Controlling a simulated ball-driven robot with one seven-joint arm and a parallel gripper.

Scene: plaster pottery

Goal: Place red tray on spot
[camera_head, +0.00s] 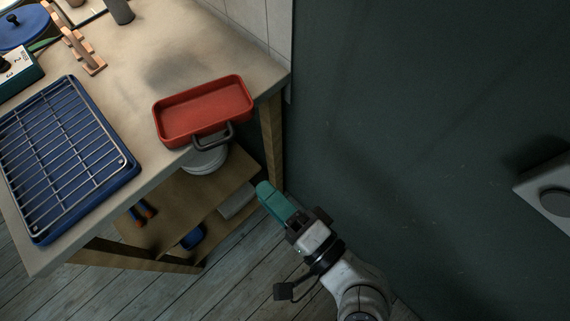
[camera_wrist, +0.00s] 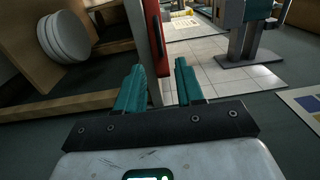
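The red tray (camera_head: 203,108) lies on the wooden table near its right corner, with its dark handle (camera_head: 212,141) reaching past the front edge. In the wrist view the tray shows edge-on as a red strip (camera_wrist: 156,32) ahead of the fingers. My gripper (camera_head: 268,193) is off the table, to the lower right of the handle and apart from it. In the wrist view its teal fingers (camera_wrist: 158,85) are spread with a clear gap and hold nothing. No marked spot is clearly seen; a faint darker patch (camera_head: 177,68) shows on the table behind the tray.
A blue tray with a wire rack (camera_head: 62,155) lies on the table at the left. A wooden rack (camera_head: 82,45) stands farther back. White round plates (camera_head: 205,160) sit on the shelf below. A dark wall (camera_head: 400,110) rises to the right. The table behind the red tray is mostly bare.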

